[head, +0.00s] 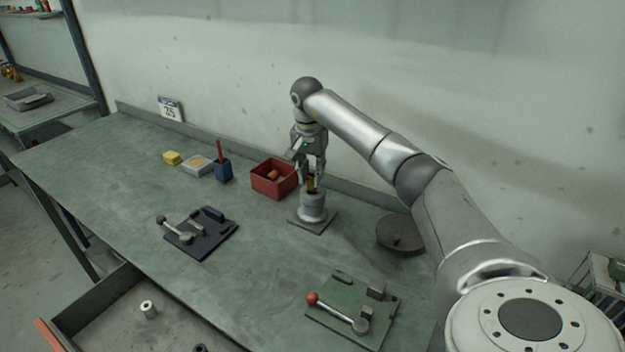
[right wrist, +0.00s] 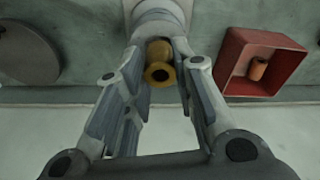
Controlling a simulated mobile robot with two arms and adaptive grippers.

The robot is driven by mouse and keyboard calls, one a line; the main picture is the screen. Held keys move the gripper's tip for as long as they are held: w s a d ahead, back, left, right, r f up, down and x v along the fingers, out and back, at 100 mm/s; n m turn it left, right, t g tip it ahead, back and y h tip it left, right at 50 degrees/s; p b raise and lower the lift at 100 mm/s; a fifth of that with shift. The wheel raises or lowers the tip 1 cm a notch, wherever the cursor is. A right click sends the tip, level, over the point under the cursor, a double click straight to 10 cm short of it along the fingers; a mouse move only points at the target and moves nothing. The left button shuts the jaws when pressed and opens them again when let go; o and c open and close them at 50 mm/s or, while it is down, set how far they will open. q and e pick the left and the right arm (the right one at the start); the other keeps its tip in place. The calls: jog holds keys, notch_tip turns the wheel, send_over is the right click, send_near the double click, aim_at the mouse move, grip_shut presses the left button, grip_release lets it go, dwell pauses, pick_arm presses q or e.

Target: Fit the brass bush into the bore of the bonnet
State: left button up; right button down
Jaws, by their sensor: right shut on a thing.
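The brass bush (head: 311,185) is between the fingertips of my right gripper (head: 313,178), which is shut on it. The bush stands directly over the top of the grey bonnet (head: 313,208), which is upright on a square plate. In the right wrist view the flanged end of the bush (right wrist: 160,65) faces the camera between the two fingers (right wrist: 158,50), and the bonnet (right wrist: 157,12) is just beyond it. I cannot tell whether the lower end of the bush has entered the bore, as the fingers and the bush hide it. My left gripper is not in view.
A red box (head: 272,180) with a copper-coloured part inside stands close left of the bonnet. A dark round disc (head: 400,234) lies to the right. A blue fixture (head: 200,238) and a green fixture (head: 352,308) lie in front. An open drawer (head: 118,310) is at the front left.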

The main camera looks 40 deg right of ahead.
aim_at(312, 175)
jog(key=shift+d+f, duration=0.25)
jog(key=shift+f, duration=0.05)
notch_tip(312, 175, down, 3)
jog(key=shift+r+p, duration=0.1)
jog(key=shift+p, duration=0.75)
jog(key=shift+f, duration=0.2)
